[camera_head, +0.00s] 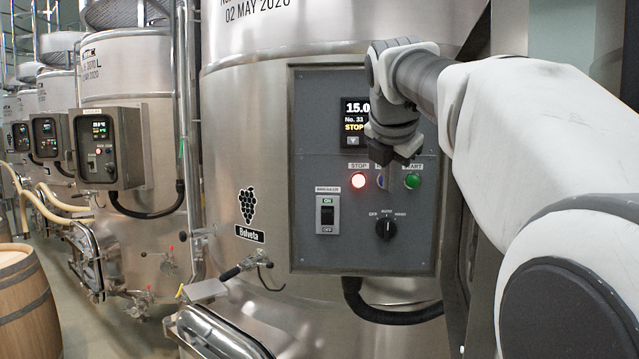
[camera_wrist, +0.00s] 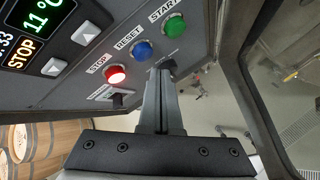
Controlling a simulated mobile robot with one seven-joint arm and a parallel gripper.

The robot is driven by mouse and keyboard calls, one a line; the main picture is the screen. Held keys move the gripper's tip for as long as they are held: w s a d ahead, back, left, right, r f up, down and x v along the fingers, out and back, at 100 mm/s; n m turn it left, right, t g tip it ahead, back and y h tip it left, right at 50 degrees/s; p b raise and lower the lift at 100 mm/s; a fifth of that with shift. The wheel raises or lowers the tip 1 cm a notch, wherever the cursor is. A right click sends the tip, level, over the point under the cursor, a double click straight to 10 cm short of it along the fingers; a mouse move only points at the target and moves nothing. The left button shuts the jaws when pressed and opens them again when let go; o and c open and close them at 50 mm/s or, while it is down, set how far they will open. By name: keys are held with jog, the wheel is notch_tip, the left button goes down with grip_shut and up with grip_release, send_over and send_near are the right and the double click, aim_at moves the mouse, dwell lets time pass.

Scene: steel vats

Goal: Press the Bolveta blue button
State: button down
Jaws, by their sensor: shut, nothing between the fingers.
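The Bolveta vat (camera_head: 232,150) carries a grape logo and a "Bolveta" label (camera_head: 249,235), with a grey control panel (camera_head: 310,130) on its front. In the wrist view the blue button (camera_wrist: 142,50), marked RESET, sits between the lit red STOP button (camera_wrist: 115,74) and the green START button (camera_wrist: 173,24). In the head view my gripper (camera_head: 385,158) is in front of the panel and hides most of the blue button. My gripper's fingers (camera_wrist: 165,72) are shut and empty, their tips close to the blue button. I cannot tell whether they touch the panel.
The panel also has a screen (camera_head: 353,108) reading STOP, a rotary selector (camera_head: 386,229) and an ON/OFF switch (camera_head: 327,213). A valve handle (camera_head: 243,267) juts out lower left. Other vats (camera_head: 130,75) with panels and a wooden barrel (camera_head: 28,305) stand left.

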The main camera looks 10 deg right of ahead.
jog(key=s, duration=0.1)
jog(key=s+a+b, duration=0.1)
jog(key=s, duration=0.2)
jog(key=shift+a, duration=0.25)
jog(key=shift+a+r, duration=0.1)
dwell(0.3)
jog(key=s+a+f+m+t+y+b, duration=0.25)
jog(key=a+f+m+b, duration=0.25)
jog(key=a+f+m, duration=0.45)
jog(key=s+a+f+m+g, duration=0.1)
jog(key=s+f+m+g, duration=0.1)
jog(key=s+f+m, duration=0.5)
jog(key=s+a+f+m+g+y, duration=0.1)
jog(key=s+f+m+g, duration=0.2)
jog(key=s+f+m, duration=0.4)
jog(key=s+f, duration=0.5)
jog(key=f, duration=0.5)
jog(key=shift+a, duration=0.25)
